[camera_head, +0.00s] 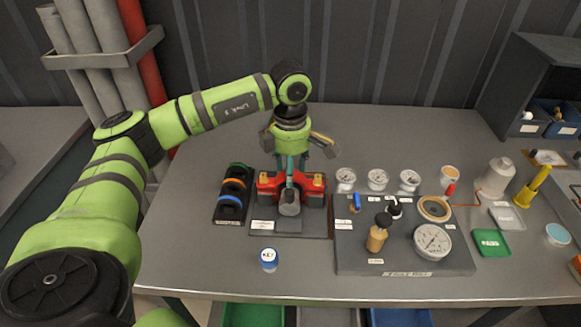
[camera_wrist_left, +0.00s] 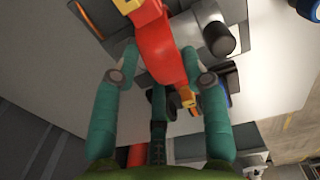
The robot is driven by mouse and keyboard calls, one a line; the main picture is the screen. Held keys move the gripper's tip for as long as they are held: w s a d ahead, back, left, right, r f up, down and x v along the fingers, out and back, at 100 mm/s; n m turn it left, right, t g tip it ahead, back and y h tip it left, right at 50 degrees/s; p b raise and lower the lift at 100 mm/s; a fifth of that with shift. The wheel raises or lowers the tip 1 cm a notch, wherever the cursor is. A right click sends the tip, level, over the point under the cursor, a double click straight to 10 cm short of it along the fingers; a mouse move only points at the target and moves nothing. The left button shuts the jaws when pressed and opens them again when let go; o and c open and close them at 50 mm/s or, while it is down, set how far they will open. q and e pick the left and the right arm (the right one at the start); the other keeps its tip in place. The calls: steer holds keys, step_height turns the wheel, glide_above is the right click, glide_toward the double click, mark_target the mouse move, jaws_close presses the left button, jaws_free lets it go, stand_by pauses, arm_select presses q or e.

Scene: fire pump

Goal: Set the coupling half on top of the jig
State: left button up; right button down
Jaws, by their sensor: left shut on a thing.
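The red coupling half (camera_head: 267,183), with yellow bolt pieces at its ends, is at the jig. My left gripper (camera_head: 291,166) comes down from above and behind it. In the left wrist view the teal fingers (camera_wrist_left: 163,74) are on either side of the red coupling half (camera_wrist_left: 162,40) and shut on it. The jig (camera_head: 308,226) is a dark plate with a grey pipe stub (camera_head: 290,208) pointing to the front. The coupling half appears at or just over the pipe; whether it touches is hidden. My right gripper is in neither view.
Left of the jig is a dark rack (camera_head: 229,212) with green, orange and blue rings. A blue-topped KEY piece (camera_head: 269,259) stands in front. A grey gauge panel (camera_head: 400,262) is close on the right. The bench's left front is clear.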

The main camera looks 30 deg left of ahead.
arm_select(q)
steer(key=shift+f+b, duration=0.55)
steer(key=shift+f, duration=0.15)
stand_by(0.5)
steer(key=o, duration=0.9)
steer(key=shift+o, duration=0.2)
steer(key=shift+r+p, duration=1.15)
steer(key=shift+r, duration=0.65)
steer(key=o, duration=0.6)
